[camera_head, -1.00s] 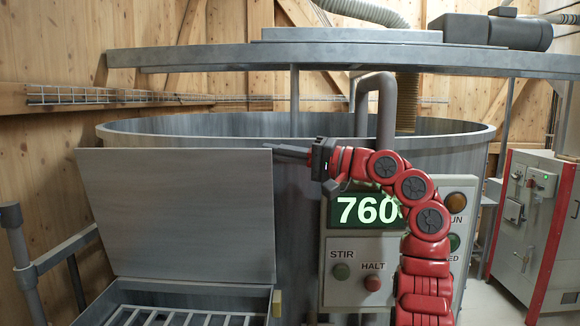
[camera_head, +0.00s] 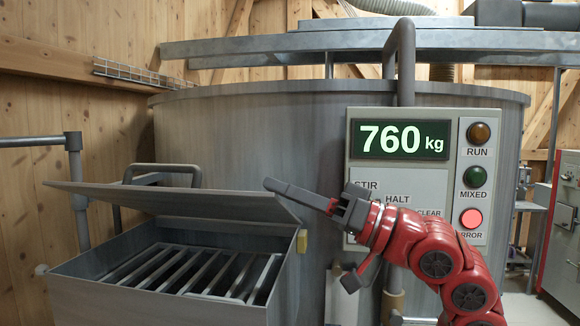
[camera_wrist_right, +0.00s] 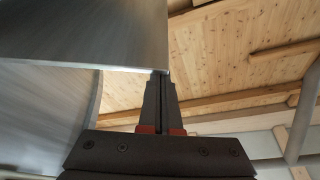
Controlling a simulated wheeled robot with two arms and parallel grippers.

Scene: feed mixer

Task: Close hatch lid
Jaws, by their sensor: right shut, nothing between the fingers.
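The grey hatch lid (camera_head: 180,200) is partly lowered and tilted over the hatch box (camera_head: 150,300), with a gap at the front that shows the slatted grate (camera_head: 200,270) inside. A bar handle (camera_head: 163,168) stands on the lid. My right gripper (camera_head: 268,184) is shut and empty, its fingertips at the lid's right edge, above it. In the right wrist view the shut fingers (camera_wrist_right: 159,90) reach to the edge of a grey panel (camera_wrist_right: 90,30), which seems to be the lid; contact is hard to tell. My left gripper is out of view.
The large mixer tank (camera_head: 260,130) stands behind the box. The control panel (camera_head: 400,215) reads 760 kg with the red error lamp (camera_head: 471,218) lit, right behind my right arm. A grey rail post (camera_head: 76,180) stands at the left.

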